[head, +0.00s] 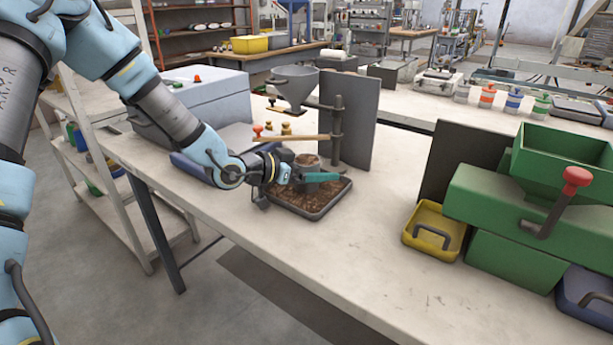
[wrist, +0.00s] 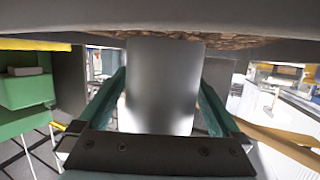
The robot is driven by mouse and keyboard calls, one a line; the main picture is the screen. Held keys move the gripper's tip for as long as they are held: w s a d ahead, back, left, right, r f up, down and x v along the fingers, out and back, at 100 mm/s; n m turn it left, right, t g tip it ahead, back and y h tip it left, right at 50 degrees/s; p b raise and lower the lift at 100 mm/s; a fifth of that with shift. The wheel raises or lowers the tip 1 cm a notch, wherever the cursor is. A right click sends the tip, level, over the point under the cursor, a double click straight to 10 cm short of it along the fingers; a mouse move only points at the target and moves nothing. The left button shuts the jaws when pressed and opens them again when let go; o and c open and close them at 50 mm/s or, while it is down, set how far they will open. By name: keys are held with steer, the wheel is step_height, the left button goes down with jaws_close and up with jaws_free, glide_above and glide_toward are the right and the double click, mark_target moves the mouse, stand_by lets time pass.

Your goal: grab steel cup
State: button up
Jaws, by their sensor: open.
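The steel cup (head: 305,172) is a small grey cylinder with brown contents at its top. It stands upright at the dark tray (head: 322,211), which holds brown pellets. My gripper (head: 316,178) reaches in from the left at the cup's height, and one teal finger crosses in front of the cup. In the wrist view the cup (wrist: 163,85) stands between the two teal fingers, one on each side. The jaws are open around it. Whether either finger touches the cup I cannot tell. The far finger is hidden in the head view.
A post (head: 337,130) with a wooden lever rises behind the cup, before a grey panel (head: 360,125). A grey hopper (head: 293,82) stands behind. A yellow tray (head: 432,222) and a green machine (head: 510,215) are to the right. The bench between is clear.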

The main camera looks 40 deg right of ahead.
steer(key=shift+c, duration=0.2)
steer(key=c, duration=1.5)
